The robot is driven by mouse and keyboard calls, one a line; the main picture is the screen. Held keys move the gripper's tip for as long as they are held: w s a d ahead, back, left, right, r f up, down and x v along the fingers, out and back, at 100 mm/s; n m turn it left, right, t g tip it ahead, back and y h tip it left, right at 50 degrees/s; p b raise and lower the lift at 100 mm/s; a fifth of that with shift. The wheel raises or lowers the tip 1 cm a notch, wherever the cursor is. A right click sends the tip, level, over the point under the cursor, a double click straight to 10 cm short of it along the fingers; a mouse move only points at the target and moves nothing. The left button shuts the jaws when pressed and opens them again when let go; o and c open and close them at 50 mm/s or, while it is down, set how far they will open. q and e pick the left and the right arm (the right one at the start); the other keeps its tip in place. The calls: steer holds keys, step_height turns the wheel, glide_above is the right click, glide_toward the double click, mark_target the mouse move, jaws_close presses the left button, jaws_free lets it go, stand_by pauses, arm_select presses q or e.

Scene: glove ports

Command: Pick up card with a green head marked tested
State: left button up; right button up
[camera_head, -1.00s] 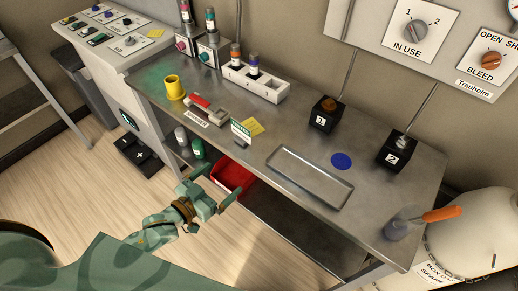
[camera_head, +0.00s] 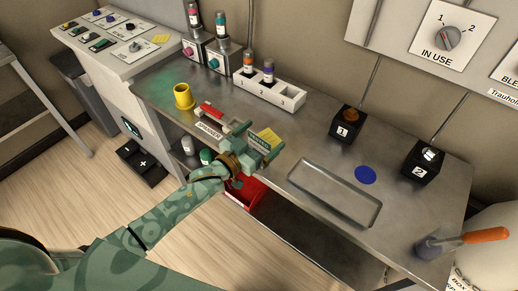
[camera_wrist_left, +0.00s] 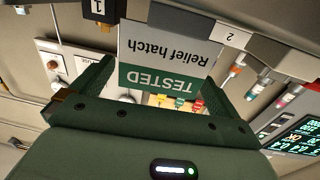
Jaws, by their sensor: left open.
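The card with a green head marked TESTED (camera_wrist_left: 160,78) shows upside down in the left wrist view, with "Relief hatch" on its grey part. My left gripper (camera_head: 264,142) is open and over the front edge of the metal bench in the head view. There the gripper and wrist mostly hide the card. My right gripper is not in view.
A white numbered rack (camera_head: 270,90) stands behind. A red bin (camera_head: 247,192) is below.

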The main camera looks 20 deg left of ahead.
arm_select(q)
steer(key=shift+x, duration=0.8)
steer(key=shift+s, duration=0.1)
steer(key=c, duration=1)
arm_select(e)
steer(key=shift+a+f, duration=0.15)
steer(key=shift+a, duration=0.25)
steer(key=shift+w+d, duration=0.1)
